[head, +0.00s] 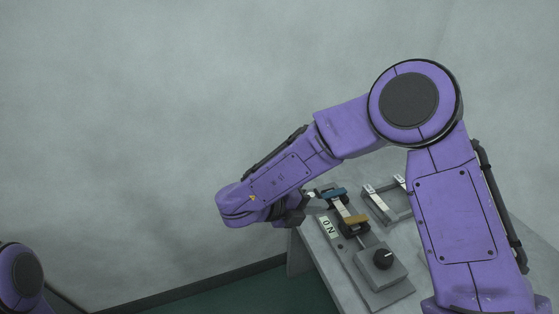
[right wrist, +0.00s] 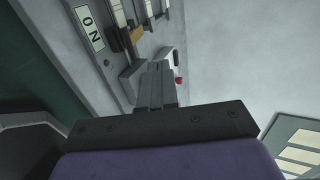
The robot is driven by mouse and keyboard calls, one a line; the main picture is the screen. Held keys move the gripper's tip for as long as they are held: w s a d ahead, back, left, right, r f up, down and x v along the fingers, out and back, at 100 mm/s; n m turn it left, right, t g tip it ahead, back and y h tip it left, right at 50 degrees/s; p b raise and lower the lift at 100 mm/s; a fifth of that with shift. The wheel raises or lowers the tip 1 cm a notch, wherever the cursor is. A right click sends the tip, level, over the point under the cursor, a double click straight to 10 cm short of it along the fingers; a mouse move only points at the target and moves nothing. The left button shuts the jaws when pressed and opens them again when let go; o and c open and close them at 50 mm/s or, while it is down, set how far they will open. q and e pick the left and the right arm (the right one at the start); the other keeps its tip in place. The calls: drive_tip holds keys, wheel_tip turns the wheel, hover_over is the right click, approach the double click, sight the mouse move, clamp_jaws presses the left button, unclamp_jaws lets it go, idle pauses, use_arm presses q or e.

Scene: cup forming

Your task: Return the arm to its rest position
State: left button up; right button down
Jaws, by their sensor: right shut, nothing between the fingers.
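My right arm reaches across the head view from the right, bent at the elbow.
A red button (right wrist: 178,80) shows in the wrist view. Left of the bench is free room.

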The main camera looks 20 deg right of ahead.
drive_tip(key=p, duration=0.2)
hover_over(341, 222)
wheel_tip(341, 222, down, 4)
drive_tip(key=shift+f, duration=0.1)
drive_tip(key=shift+w, duration=0.1)
